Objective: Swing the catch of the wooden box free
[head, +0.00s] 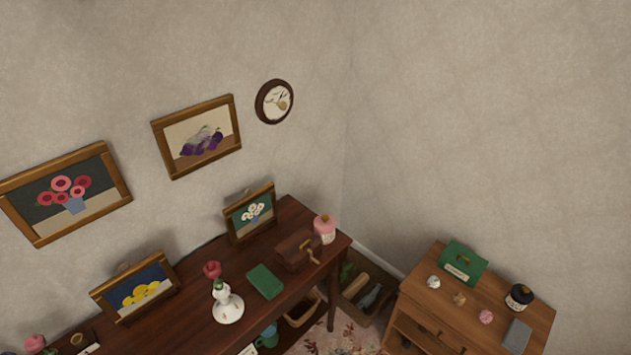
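In the head view, a small dark-brown wooden box (291,250) stands near the far right end of the dark table. A light, brass-coloured catch or handle (309,251) shows on its right front side. It is too small to tell how the catch sits. Neither of my grippers shows in the head view, and nothing touches the box.
A pink jar (325,229) stands just right of the box. A green book (265,281) lies to its left, and a framed flower picture (250,213) leans behind. A white vase (228,307) stands farther left. A wooden cabinet (420,285) stands at right.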

